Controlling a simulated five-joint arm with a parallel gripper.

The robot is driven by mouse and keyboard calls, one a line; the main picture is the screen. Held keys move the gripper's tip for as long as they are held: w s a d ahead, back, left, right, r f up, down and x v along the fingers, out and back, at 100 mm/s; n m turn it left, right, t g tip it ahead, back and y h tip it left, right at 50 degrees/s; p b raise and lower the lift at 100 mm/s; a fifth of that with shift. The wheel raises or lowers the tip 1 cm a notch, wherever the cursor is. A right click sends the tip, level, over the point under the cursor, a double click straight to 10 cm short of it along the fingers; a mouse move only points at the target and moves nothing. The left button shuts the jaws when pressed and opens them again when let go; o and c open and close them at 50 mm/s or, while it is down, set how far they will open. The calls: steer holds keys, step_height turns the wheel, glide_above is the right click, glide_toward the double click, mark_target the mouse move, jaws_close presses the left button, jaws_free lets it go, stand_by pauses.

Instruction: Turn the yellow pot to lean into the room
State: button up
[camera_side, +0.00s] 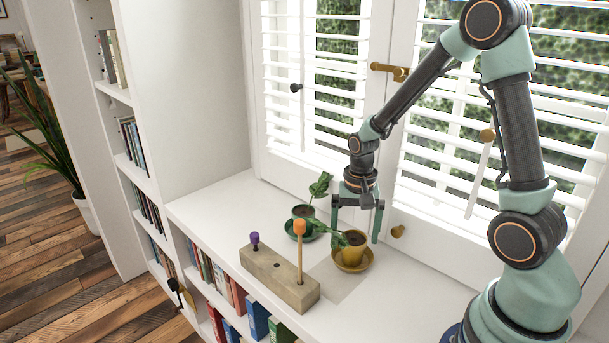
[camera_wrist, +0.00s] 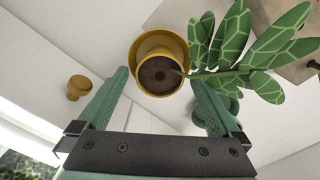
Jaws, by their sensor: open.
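The yellow pot (camera_side: 354,248) stands upright on a yellow saucer (camera_side: 352,266) on the white sill. Its plant (camera_side: 338,239) leans left in the side view, towards the green pot and the wooden block. In the wrist view the pot (camera_wrist: 160,74) holds dark soil, and its patterned leaves (camera_wrist: 240,35) reach to the right. My gripper (camera_side: 356,232) is open above the pot, pointing down, one finger on either side of it. In the wrist view the fingertips of my gripper (camera_wrist: 158,82) flank the pot's near side. I cannot tell whether they touch it.
A green pot (camera_side: 303,212) with a plant stands close by on a green saucer. A wooden block (camera_side: 279,277) with a purple peg (camera_side: 255,238) and an orange-topped stick (camera_side: 300,252) sits at the front edge. Shuttered windows (camera_side: 430,150) with knobs stand behind. The sill is clear at far left.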

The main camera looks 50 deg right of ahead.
step_height(320, 180, up, 10)
steer(key=s+a+r+n+t, duration=0.5)
steer(key=a+r+n, duration=0.3)
steer(key=r+n, duration=0.1)
steer(key=shift+s+n+t, duration=0.3)
steer(key=shift+n, duration=0.3)
